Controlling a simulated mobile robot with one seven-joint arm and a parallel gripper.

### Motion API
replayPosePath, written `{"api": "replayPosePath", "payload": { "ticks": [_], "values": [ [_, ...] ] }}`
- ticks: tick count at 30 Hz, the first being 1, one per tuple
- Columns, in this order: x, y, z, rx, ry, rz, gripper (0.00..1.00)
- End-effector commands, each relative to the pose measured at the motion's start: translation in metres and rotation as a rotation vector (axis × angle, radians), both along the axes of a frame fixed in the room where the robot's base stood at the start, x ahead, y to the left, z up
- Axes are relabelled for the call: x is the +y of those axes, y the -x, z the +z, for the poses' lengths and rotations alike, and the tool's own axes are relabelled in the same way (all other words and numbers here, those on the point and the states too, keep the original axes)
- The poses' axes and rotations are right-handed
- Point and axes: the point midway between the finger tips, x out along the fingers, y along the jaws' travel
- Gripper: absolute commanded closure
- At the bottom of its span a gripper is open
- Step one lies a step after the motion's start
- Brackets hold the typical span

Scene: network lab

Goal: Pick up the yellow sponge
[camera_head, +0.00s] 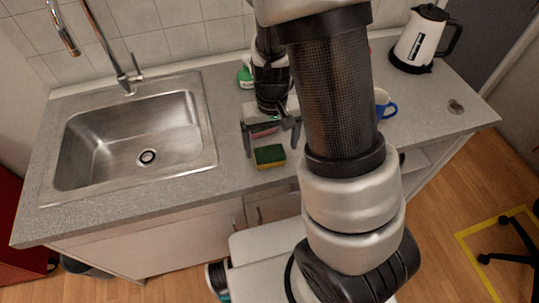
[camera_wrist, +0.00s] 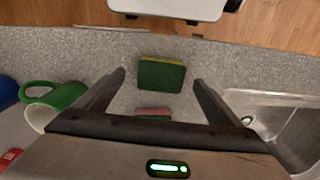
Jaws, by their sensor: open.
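The yellow sponge (camera_head: 269,157) lies on the grey counter near its front edge, right of the sink, with its dark green side up and a yellow edge showing. It also shows in the wrist view (camera_wrist: 161,76), between the two fingertips in the picture. My gripper (camera_head: 271,146) is open and empty, just behind and above the sponge in the head view. In the wrist view my gripper's fingers (camera_wrist: 159,80) are spread wider than the sponge. A second sponge, pink and green (camera_wrist: 153,112), lies behind it, partly hidden by my gripper.
The steel sink (camera_head: 135,145) with its faucet is at the left. A green-handled cup (camera_wrist: 50,104) shows in the wrist view. The counter right of the mug is mostly free.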

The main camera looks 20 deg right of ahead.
Motion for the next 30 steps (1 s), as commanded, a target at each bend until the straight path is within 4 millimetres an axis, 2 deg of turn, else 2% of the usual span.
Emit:
{"api": "replayPosePath", "payload": {
  "ticks": [3,6,14,15,21,23,30],
  "values": [
    [0.003,0.004,-0.02,0.004,0.001,-0.001,0.12],
    [0.003,0.004,-0.031,0.003,0.001,0.001,0.12],
    [0.003,0.003,-0.034,0.0,0.0,0.0,0.12],
    [0.003,0.003,-0.034,0.0,0.0,0.0,0.13],
    [0.003,0.003,-0.034,0.0,0.0,0.0,0.47],
    [0.003,0.003,-0.034,0.0,0.0,0.0,0.55],
    [0.003,0.003,-0.034,0.0,0.0,0.0,0.55]
  ]
}}
